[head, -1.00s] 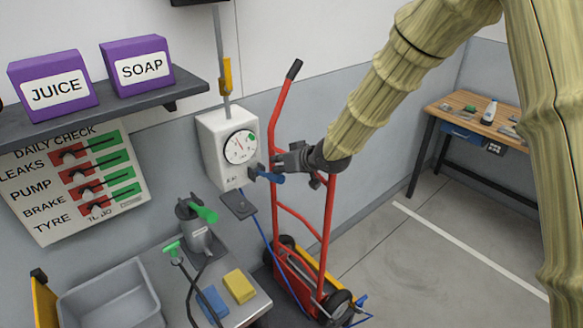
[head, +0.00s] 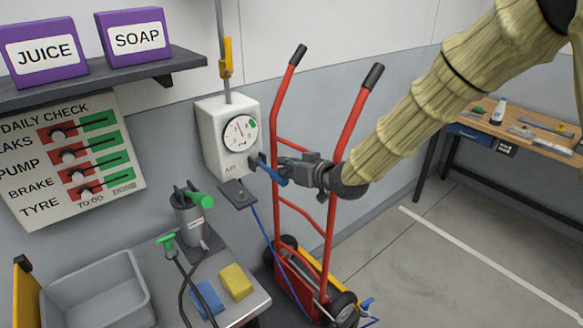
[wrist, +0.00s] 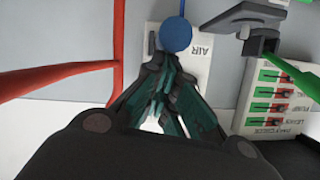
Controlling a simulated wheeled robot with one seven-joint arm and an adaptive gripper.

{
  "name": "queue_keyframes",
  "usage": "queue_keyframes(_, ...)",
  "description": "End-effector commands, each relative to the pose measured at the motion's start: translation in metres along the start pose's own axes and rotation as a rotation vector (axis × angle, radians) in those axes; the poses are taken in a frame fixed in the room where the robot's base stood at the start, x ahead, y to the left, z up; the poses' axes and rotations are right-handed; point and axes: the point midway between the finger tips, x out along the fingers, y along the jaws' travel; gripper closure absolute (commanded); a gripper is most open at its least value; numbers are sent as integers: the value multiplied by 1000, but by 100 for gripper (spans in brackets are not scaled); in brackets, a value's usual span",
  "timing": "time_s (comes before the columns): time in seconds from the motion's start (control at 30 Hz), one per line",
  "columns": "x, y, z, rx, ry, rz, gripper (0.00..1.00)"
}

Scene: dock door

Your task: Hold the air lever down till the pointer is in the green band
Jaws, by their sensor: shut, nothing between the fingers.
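The white air box (head: 212,142) hangs on the wall with a round dial (head: 240,133). The dial's pointer leans up and slightly left, and the green band (head: 253,125) is at the dial's upper right; the pointer is outside it. The blue air lever (head: 268,173) sticks out below the dial and slopes downward. Its round blue end (wrist: 176,36) shows in the wrist view, just ahead of the fingertips. My gripper (head: 285,164) is shut and empty, with its tips at the lever's upper side; whether they touch it is unclear.
A red hand truck (head: 335,165) stands close behind and beside my gripper. Below left, a bench holds a grey pump (head: 190,218), a grey bin (head: 95,290) and yellow and blue sponges (head: 236,282). A shelf (head: 100,85) juts out at upper left. Open floor lies to the right.

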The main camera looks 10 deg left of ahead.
Motion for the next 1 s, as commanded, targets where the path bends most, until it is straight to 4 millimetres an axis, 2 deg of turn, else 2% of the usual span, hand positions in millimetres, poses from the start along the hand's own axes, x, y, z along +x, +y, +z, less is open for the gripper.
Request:
queue_keyframes(0.03, 0, 0, 4, 2, -6, 0, 100)
queue_keyframes(1.0, -2, 1, 10, 4, -17, 2, 100)
